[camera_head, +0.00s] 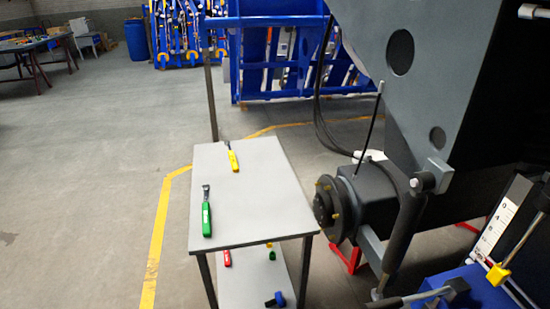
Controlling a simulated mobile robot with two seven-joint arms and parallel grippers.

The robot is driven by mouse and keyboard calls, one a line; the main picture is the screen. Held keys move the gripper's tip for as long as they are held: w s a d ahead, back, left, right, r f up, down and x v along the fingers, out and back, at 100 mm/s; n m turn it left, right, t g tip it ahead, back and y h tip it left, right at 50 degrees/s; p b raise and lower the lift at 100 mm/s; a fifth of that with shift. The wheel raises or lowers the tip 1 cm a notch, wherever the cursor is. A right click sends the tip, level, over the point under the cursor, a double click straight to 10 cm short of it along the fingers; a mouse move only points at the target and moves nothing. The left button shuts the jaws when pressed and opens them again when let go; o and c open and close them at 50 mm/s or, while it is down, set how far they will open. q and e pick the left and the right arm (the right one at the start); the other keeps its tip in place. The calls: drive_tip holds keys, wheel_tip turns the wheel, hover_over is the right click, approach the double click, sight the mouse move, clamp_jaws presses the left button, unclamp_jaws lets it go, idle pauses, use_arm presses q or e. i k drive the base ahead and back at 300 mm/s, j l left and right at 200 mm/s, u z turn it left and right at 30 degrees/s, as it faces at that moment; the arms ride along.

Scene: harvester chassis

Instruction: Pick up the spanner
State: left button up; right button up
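A tool with a green handle and a grey metal head (206,212) lies near the left front edge of a grey table (255,205), its head pointing away from me. A second tool with a yellow handle (233,159) lies near the table's far edge. Both are small in the picture, and I cannot tell for certain which one is the spanner. Both lie apart from each other with nothing touching them. Neither of my grippers can be made out in this view.
The table's lower shelf (250,283) holds several small coloured items. The harvester chassis (400,130) with its dark hub (328,204) stands close to the table's right side. Blue racks (290,70) stand behind. The floor left of the table is clear, with a yellow line.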

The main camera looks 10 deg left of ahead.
sight(234, 163)
drive_tip(key=j+z, duration=0.3)
drive_tip(key=i+j+z, duration=0.1)
drive_tip(key=j+z, duration=0.15)
drive_tip(key=i+j, duration=0.1)
drive_tip(key=j, duration=0.65)
drive_tip(key=i+j, duration=0.1)
drive_tip(key=j, duration=0.65)
drive_tip(key=i+j, duration=0.1)
drive_tip(key=j, duration=1.4)
drive_tip(key=i+j, duration=0.15)
drive_tip(key=j, duration=0.55)
